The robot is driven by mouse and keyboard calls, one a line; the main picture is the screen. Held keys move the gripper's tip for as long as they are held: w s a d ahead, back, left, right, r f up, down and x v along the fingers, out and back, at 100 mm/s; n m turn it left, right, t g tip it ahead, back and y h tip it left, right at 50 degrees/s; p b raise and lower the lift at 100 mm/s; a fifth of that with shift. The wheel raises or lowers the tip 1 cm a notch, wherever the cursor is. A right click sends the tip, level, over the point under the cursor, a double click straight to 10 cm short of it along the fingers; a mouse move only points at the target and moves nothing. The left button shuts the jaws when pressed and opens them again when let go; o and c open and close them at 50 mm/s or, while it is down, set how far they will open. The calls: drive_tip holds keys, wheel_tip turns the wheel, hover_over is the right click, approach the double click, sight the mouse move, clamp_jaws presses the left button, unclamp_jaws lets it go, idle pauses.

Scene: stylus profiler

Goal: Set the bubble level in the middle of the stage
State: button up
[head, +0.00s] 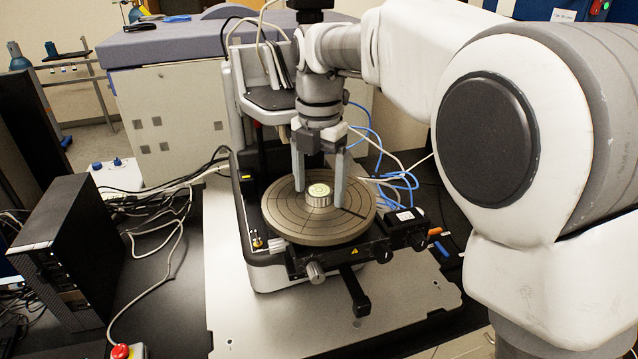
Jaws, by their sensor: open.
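The bubble level (319,196) is a small round disc with a pale yellow-green top and a ridged metallic side. It rests upright near the middle of the round grey stage (282,227), which has ring and radial lines. My gripper (320,187) points down over the stage, with its fingers spread. One finger is left of the level and the other is right of it, with a visible gap on the right side. Whether the left finger touches the level cannot be told. The fingertips hang close to the stage surface.
The profiler's column and head (270,98) stand just behind the stage. Knobs (315,271) and a black bar stick out at its front. Blue and white cables (400,182) lie to the right. A black computer case (70,250) stands at left. The grey base plate (270,325) is clear in front.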

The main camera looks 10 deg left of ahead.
sight(319, 190)
drive_tip(key=shift+r, duration=0.1)
wheel_tip(319, 190, up, 11)
drive_tip(key=p, duration=0.1)
drive_tip(key=s+d+r+m+t, duration=0.1)
drive_tip(key=s+d+r+m, duration=0.1)
drive_tip(key=d+m, duration=0.55)
drive_tip(key=s+d+f+m+t, duration=0.2)
drive_tip(key=s+d+f+m, duration=0.4)
drive_tip(key=m, duration=0.6)
drive_tip(key=s+d+f+m+t, duration=0.2)
drive_tip(key=s+d+f+m, duration=0.4)
drive_tip(key=s+d+m, duration=0.5)
drive_tip(key=shift+s+d+f+m+t, duration=0.2)
drive_tip(key=shift+d+f+m+t, duration=0.1)
drive_tip(key=shift+d+m, duration=0.75)
drive_tip(key=shift+d, duration=0.2)
